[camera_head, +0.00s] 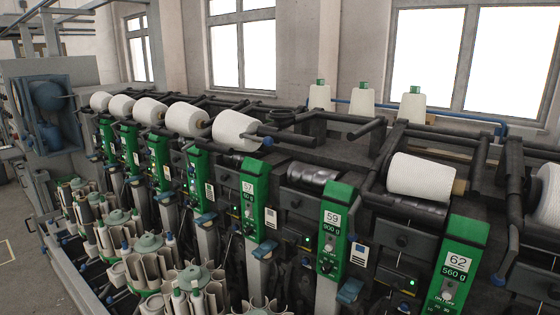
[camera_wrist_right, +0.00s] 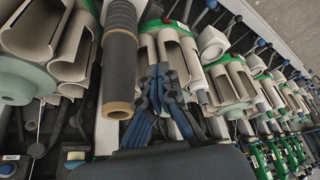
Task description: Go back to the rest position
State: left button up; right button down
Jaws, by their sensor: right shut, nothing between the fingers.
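My right gripper (camera_wrist_right: 165,78) shows in the right wrist view, with dark and blue fingers brought together and nothing between them. It is above the row of bobbin magazines, whose beige curved holders (camera_wrist_right: 228,85) lie behind and beside it. A dark tube with a tan end (camera_wrist_right: 119,65) is left of the fingers, apart from them. Neither gripper shows in the head view, and my left gripper is in no view.
The cone winder fills the head view, with green panels marked 57 (camera_head: 256,207), 59 (camera_head: 335,232) and 62 (camera_head: 458,265). White yarn packages (camera_head: 421,177) lie along it; the drum (camera_head: 312,176) behind panel 59 is bare. White cones (camera_head: 362,101) stand on top. Floor shows at lower left.

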jog(key=s+f+g+b, duration=0.1)
jog(key=s+f+b, duration=0.15)
jog(key=f, duration=1.35)
jog(key=s+f+g+b, duration=0.2)
jog(key=s+f, duration=0.2)
jog(key=f, duration=1.1)
jog(key=s+d+f+b, duration=0.1)
jog(key=s+d+f, duration=0.1)
jog(key=s+f, duration=0.6)
jog(key=s+d+f+b, duration=0.1)
jog(key=s+f, duration=0.6)
jog(key=f, duration=0.2)
jog(key=shift+s+d+f+n+g+h, duration=0.25)
jog(key=shift+s+d+n+g+h, duration=0.05)
jog(key=shift+s+d+g+h, duration=0.1)
